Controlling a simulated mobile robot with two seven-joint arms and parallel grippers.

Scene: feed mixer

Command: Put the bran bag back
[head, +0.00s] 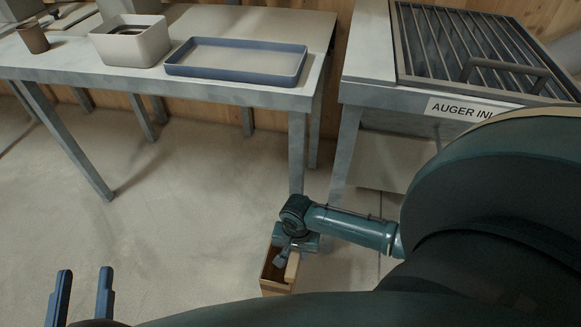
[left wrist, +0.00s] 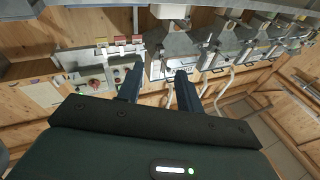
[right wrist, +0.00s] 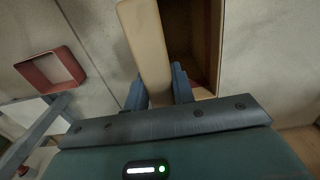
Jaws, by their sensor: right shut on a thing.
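My right gripper (head: 285,256) is low near the floor, shut on a pale tan, slab-like thing, which I take to be the bran bag (head: 292,267). No label shows on it. In the right wrist view the bran bag (right wrist: 144,45) stands out between the fingers of my right gripper (right wrist: 159,92). It is at the opening of a wooden box (head: 274,290) on the floor; I cannot tell whether it touches the box. The box's dark inside (right wrist: 190,35) shows beside it. My left gripper (head: 82,293) is open and empty, also in the left wrist view (left wrist: 157,84).
A table (head: 220,92) holds a blue-rimmed tray (head: 235,73), a pale bin (head: 130,45) and a brown cup (head: 33,38). The auger inlet grate (head: 480,50) is at the right. A red square frame (right wrist: 50,70) shows in the right wrist view. Open floor lies at left.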

